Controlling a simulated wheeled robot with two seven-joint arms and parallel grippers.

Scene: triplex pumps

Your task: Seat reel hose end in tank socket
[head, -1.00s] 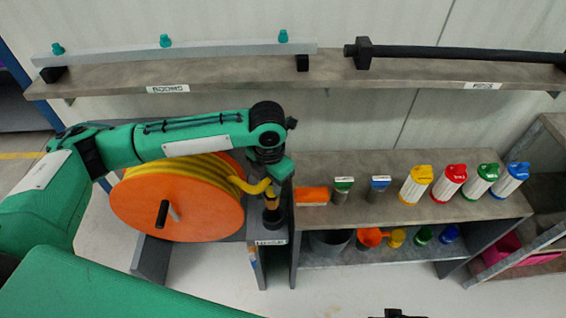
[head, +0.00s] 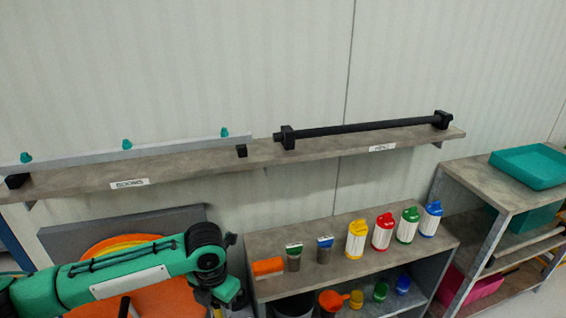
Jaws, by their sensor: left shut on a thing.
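The orange hose reel (head: 172,300) stands at the lower left, partly behind my left arm. A band of yellow hose (head: 130,243) shows on it above the arm. My left gripper (head: 217,309) is at the bottom edge of the head view, right of the reel, pointing down. It is shut on the reel hose end, which the wrist and the picture's edge mostly hide. I cannot make out the tank socket. My right gripper is not in view.
A low shelf (head: 345,278) right of the gripper carries an orange block (head: 267,266), two small brushes and several coloured bottles. A wall shelf (head: 200,170) above holds a grey bar and a black bar (head: 365,128). A teal tray (head: 530,166) sits far right.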

